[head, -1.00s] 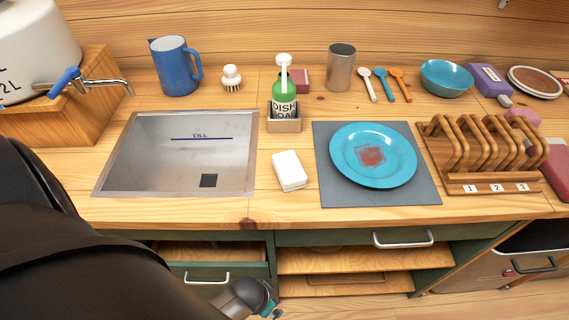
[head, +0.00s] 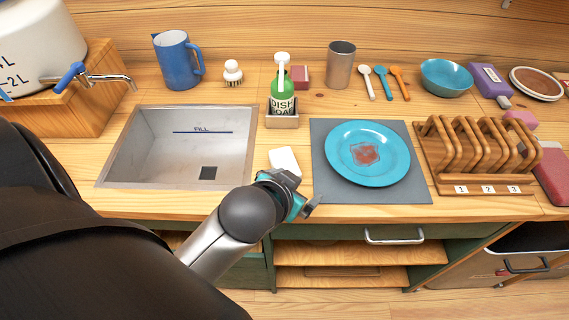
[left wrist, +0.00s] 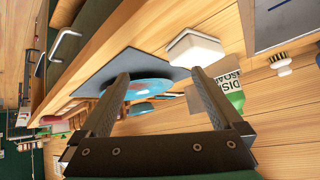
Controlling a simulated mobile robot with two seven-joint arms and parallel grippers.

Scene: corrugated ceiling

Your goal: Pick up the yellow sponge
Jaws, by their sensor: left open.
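I see no plainly yellow sponge. A small block, white on top, that may be the sponge (head: 285,160) lies on the counter between the sink and the grey mat. My right gripper is not in view.
A blue plate (head: 368,153) with a reddish stain rests on the grey mat (head: 330,190) to the right. The sink (head: 170,150) is to the left. A green soap bottle (head: 282,98) stands in a holder behind the block. A wooden rack (head: 450,178) stands farther right.

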